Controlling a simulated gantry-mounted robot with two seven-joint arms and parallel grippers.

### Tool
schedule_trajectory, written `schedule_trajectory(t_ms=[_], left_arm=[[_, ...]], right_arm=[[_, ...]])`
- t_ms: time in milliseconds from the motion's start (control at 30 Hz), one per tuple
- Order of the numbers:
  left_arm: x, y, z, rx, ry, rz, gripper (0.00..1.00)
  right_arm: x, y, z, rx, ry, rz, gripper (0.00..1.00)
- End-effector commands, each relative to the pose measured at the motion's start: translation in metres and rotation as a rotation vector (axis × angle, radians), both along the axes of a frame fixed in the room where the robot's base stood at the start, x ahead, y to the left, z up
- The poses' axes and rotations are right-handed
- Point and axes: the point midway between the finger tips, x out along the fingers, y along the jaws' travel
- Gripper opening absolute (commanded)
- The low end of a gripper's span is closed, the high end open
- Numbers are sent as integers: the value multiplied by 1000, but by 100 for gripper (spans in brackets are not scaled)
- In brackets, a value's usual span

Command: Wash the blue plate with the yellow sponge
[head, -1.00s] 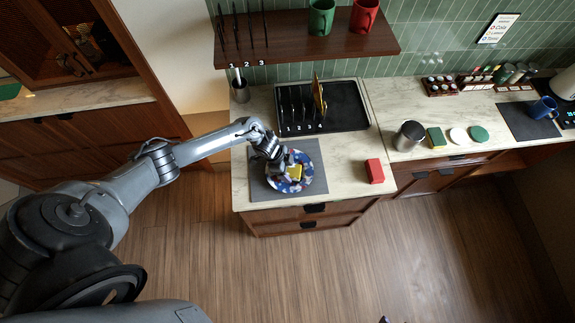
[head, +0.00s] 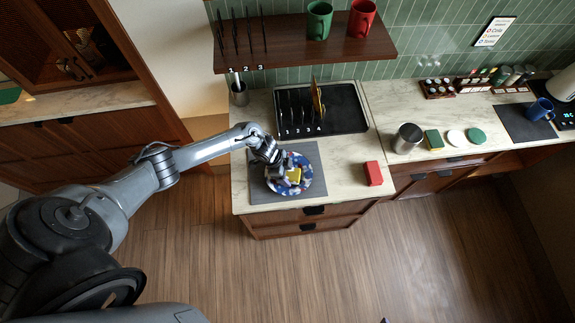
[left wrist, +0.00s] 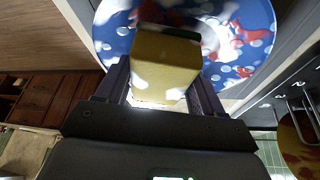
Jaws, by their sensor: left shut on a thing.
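The blue plate (head: 311,180), patterned with white and red patches, lies on a grey mat (head: 261,190) on the left counter. It also fills the top of the left wrist view (left wrist: 258,35). My left gripper (head: 281,170) is over the plate and shut on the yellow sponge (left wrist: 164,65). The sponge (head: 294,175) also shows in the head view, at the middle of the plate. It looks to be against the plate, but I cannot tell for certain that they touch. My right gripper is not in view.
A red block (head: 373,173) lies right of the mat. A shelf (head: 290,45) with mugs hangs above.

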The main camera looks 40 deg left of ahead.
Motion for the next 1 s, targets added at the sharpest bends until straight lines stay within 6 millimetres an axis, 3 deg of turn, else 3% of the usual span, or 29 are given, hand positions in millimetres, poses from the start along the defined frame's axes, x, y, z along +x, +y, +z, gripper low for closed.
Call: schedule_trajectory(t_ms=[467,833,1000], left_arm=[[-4,-3,1,0,0,0,39],[-4,-3,35,0,0,0,39],[-4,-3,46,0,-1,-2,39]], right_arm=[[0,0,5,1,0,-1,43],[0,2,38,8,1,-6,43],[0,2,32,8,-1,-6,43]])
